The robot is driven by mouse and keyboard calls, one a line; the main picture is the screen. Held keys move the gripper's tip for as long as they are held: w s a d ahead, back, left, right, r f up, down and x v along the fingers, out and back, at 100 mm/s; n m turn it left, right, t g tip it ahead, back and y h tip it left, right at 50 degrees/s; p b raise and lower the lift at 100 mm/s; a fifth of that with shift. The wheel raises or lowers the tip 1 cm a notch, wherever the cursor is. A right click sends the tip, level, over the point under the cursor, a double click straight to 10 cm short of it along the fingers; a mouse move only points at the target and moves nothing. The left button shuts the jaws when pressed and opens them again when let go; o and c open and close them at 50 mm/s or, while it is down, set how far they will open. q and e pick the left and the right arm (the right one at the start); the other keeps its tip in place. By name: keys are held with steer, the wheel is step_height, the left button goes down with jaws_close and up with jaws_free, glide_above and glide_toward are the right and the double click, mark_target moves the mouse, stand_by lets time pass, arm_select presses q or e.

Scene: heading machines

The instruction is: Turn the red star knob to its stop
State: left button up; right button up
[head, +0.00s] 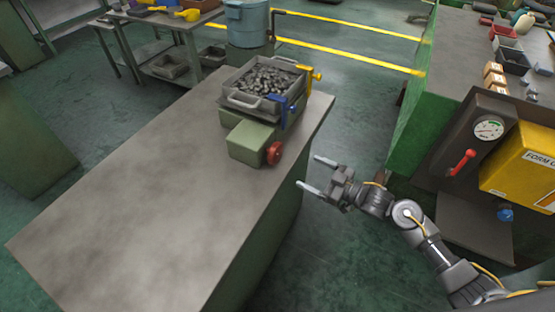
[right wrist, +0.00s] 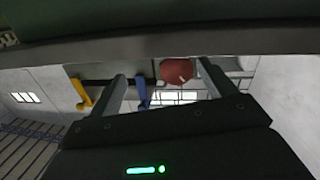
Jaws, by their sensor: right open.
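The red star knob (head: 273,152) is on the right end of a small green block (head: 250,141) on the grey bench. My right gripper (head: 314,173) is open and empty, just off the bench's right edge and to the right of the knob, with a gap between them. In the right wrist view the red knob (right wrist: 177,71) shows beyond the fingers, nearer the right finger. Its lobes are hard to make out in both views. My left gripper shows in neither view.
A tray of metal parts (head: 250,102) stands behind the knob, with a blue lever (head: 288,111) and a yellow lever (head: 312,74) beside it. The bench top (head: 150,200) is clear at left. A green machine with a gauge (head: 489,129) and red handle (head: 462,162) stands right.

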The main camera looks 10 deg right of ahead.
mark_target(279, 156)
steer(key=shift+n+g+y, duration=0.4)
steer(key=shift+n+y, duration=0.3)
steer(key=shift+n, duration=0.1)
steer(key=w+a+r, duration=0.1)
steer(key=a, duration=0.2)
steer(key=w+a+r+p, duration=0.1)
steer(key=w+a, duration=0.1)
steer(key=a, duration=0.2)
steer(key=w+a+r+p, duration=0.1)
steer(key=w+a, duration=0.1)
steer(key=a, duration=0.1)
steer(key=shift+a+r, duration=0.2)
steer(key=shift+r, duration=0.2)
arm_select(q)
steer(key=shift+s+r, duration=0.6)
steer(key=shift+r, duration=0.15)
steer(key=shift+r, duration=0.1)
arm_select(e)
steer(key=c, duration=1)
